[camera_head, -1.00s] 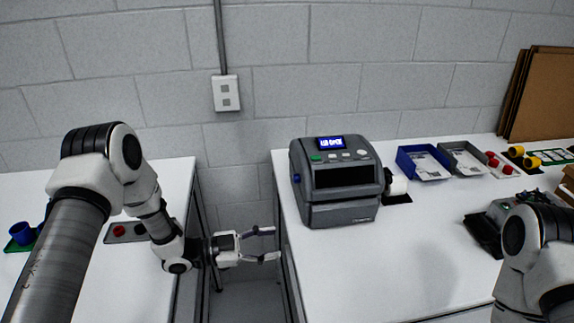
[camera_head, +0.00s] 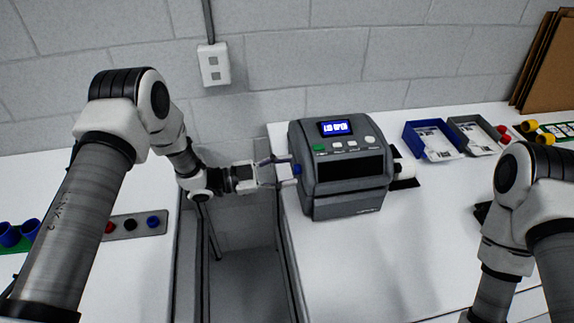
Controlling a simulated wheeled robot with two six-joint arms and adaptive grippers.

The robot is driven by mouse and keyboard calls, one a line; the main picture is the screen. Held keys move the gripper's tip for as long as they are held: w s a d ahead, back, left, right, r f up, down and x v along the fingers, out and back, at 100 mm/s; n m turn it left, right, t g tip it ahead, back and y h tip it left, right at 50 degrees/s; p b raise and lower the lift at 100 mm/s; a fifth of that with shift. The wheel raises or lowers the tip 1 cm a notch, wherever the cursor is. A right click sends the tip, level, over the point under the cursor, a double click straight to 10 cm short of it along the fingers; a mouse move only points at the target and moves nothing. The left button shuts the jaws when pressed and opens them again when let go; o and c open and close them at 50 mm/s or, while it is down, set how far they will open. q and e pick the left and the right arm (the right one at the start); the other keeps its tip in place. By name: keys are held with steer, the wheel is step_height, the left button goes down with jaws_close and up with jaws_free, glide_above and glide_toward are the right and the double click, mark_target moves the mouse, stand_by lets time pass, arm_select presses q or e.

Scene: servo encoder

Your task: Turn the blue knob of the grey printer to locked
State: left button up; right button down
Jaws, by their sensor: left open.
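The grey printer (camera_head: 342,168) stands on the right table near its left edge, with a lit blue display (camera_head: 335,127) whose text is too small to read surely. Its blue knob (camera_head: 297,169) sticks out of the left side. My left gripper (camera_head: 279,172) is open, level with the knob, its two fingers pointing right at the printer's side. One finger is above and one below the knob; whether they touch it cannot be told. Of my right arm only links (camera_head: 520,215) show at the right edge; its gripper is out of view.
A gap lies between the left table (camera_head: 75,185) and the right table (camera_head: 370,260). A white roll (camera_head: 402,168) sits right of the printer. A blue bin (camera_head: 432,141) and a grey bin (camera_head: 473,136) stand further right. The front of the right table is mostly clear.

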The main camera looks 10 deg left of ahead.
arm_select(q)
steer(key=shift+d+r, duration=0.1)
steer(key=shift+d, duration=0.2)
steer(key=shift+s, duration=0.1)
steer(key=c, duration=0.3)
jaws_close()
